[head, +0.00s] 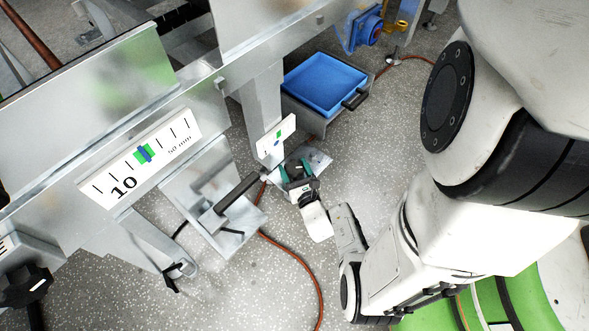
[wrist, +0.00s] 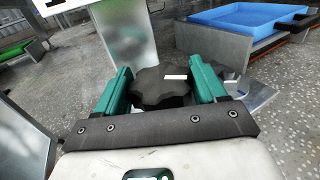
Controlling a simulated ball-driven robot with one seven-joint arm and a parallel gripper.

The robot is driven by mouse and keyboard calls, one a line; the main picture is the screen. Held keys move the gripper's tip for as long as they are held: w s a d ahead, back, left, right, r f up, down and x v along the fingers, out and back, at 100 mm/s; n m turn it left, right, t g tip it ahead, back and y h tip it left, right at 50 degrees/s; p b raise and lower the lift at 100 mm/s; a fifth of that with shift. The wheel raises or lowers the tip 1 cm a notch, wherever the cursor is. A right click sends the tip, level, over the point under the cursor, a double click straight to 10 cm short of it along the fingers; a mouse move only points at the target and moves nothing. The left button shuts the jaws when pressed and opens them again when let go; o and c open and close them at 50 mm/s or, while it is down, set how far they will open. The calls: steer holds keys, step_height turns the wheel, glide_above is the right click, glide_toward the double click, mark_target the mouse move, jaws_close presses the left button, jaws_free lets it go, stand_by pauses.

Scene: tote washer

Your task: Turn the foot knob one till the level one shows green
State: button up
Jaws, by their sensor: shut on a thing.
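My gripper (head: 297,172) is low beside the machine's leg, its two green fingers on either side of a black lobed knob (wrist: 160,90) with a white mark on top. It is shut on this knob. In the head view the gripper mostly hides the knob. Just above, a small white plate (head: 266,147) on the leg carries a green patch (head: 279,133) and a blue mark (head: 277,143). The blue mark sits at the lower edge of the green or just below it; it is too small to be sure. I cannot read any number on the plate.
A large white scale (head: 124,187) has its blue pointer on a green band. A dark-handled bracket (head: 238,195) stands left of my gripper. A blue tray (head: 322,84) lies behind. A red-brown hose (head: 302,262) crosses the speckled floor. Another black knob (head: 24,286) is at lower left.

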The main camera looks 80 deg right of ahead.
steer(key=shift+m+g+h, duration=0.6)
steer(key=shift+m+g, duration=0.5)
steer(key=shift+g, duration=0.5)
steer(key=shift+m+g+h, duration=0.6)
steer(key=shift+m+g, duration=0.5)
steer(key=shift+g, duration=0.5)
steer(key=shift+m+g, duration=0.6)
steer(key=shift+g, duration=0.3)
steer(key=o, duration=1)
steer(key=shift+c, duration=0.2)
steer(key=shift+w, duration=0.1)
steer(key=a+p, duration=0.2)
steer(key=a, duration=0.9)
steer(key=shift+s, duration=0.35)
